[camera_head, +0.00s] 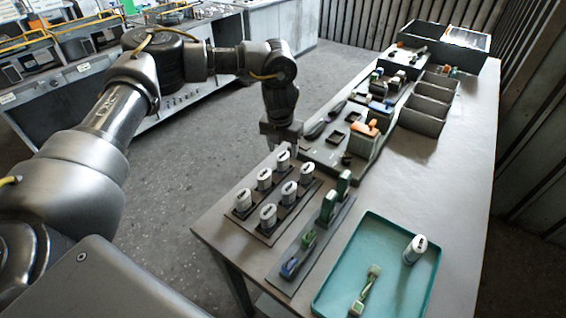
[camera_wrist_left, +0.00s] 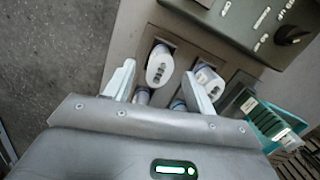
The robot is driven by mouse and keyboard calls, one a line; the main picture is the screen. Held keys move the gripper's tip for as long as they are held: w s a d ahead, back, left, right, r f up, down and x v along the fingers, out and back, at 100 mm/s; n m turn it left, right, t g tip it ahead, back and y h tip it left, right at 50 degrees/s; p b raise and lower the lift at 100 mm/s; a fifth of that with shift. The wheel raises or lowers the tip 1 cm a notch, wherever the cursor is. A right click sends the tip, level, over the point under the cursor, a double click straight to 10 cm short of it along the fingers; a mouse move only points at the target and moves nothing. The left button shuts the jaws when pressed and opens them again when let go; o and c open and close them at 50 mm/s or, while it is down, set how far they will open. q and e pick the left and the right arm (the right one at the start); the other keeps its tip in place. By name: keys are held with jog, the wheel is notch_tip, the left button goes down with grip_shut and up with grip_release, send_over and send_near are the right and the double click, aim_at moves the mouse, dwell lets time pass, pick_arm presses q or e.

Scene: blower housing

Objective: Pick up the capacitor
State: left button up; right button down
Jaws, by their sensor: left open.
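Several white capacitors (camera_head: 264,180) with dark-marked tops stand upright in a dark rack (camera_head: 262,232) on the table. Another capacitor (camera_head: 415,249) stands in the teal tray (camera_head: 433,277). My left gripper (camera_head: 282,142) points down just above the rack's far corner, over the far capacitor (camera_head: 283,160). In the left wrist view the gripper (camera_wrist_left: 160,86) is open, with a capacitor (camera_wrist_left: 159,65) showing between and slightly beyond the fingertips. A second capacitor (camera_wrist_left: 208,78) is close by the right finger. Contact cannot be made out. My right gripper is out of view.
A narrow rack with green and blue parts (camera_head: 328,207) lies right of the capacitors. A green-and-white part (camera_head: 366,287) lies in the tray. A grey fixture (camera_head: 350,150) with an orange-topped part stands just beyond my gripper. Dark bins (camera_head: 422,114) stand farther back.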

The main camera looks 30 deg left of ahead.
aim_at(283, 156)
pick_arm(q)
jog(key=shift+s+f+p, duration=0.1)
jog(key=shift+f+p, duration=0.15)
jog(key=shift+p, duration=0.1)
notch_tip(283, 156, down, 4)
jog(key=shift+r+p, duration=0.1)
jog(key=shift+p, duration=0.7)
jog(key=shift+w+f, duration=0.25)
jog(key=shift+f, duration=0.2)
jog(key=c, duration=0.9)
